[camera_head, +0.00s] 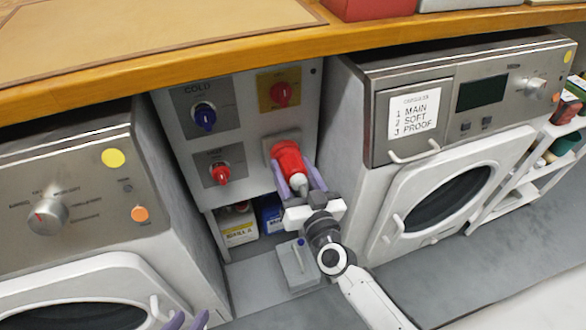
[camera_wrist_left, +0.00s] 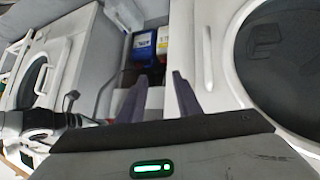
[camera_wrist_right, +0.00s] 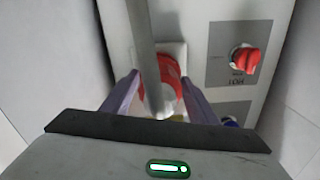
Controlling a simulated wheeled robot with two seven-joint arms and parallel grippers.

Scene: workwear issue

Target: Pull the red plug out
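The red plug (camera_head: 288,158) sits in a socket on the grey wall panel (camera_head: 252,135), with a pale lower end toward my gripper. My right gripper (camera_head: 298,175) has its two purple fingers on either side of the plug. In the right wrist view the red plug (camera_wrist_right: 170,75) shows between the fingertips (camera_wrist_right: 160,78), partly hidden by a grey bar-like shape; whether the fingers press on it is not clear. My left gripper (camera_head: 188,321) is low at the bottom edge, away from the panel. Its fingers (camera_wrist_left: 160,76) are apart and empty.
The panel also has a blue knob (camera_head: 204,117), a red knob (camera_head: 220,173) and a red knob on yellow (camera_head: 281,94). Washers stand left (camera_head: 75,190) and right (camera_head: 470,130). A wooden counter (camera_head: 200,60) overhangs. Boxes (camera_head: 238,230) sit below.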

